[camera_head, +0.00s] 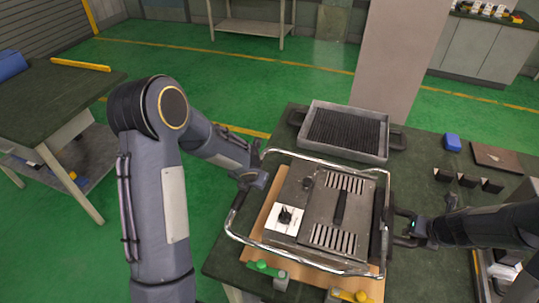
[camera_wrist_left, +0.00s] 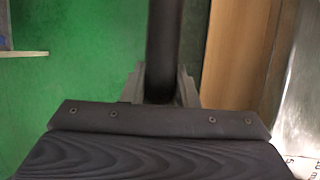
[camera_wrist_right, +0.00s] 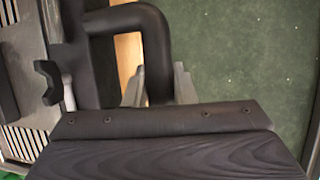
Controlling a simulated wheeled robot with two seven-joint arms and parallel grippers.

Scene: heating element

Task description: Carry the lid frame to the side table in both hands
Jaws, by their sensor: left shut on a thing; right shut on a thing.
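The lid frame (camera_head: 272,152), a shiny tubular loop with dark handles at its sides, surrounds a grey slotted unit (camera_head: 325,212) over a wooden board on the near bench; whether it is raised cannot be told. My left gripper (camera_head: 248,186) is shut on the frame's left handle, which runs as a dark bar (camera_wrist_left: 163,50) between the fingers in the left wrist view. My right gripper (camera_head: 408,228) is shut on the right handle, a black bent bar (camera_wrist_right: 155,45) in the right wrist view. A side table (camera_head: 45,100) with a dark green top stands at the far left.
A grey ribbed tray (camera_head: 347,130) sits behind the frame on the bench. A blue block (camera_head: 452,142), a brown plate (camera_head: 497,157) and small dark blocks lie at right. Green (camera_head: 262,266) and yellow (camera_head: 350,295) clamps sit at the front. Green floor separates bench and side table.

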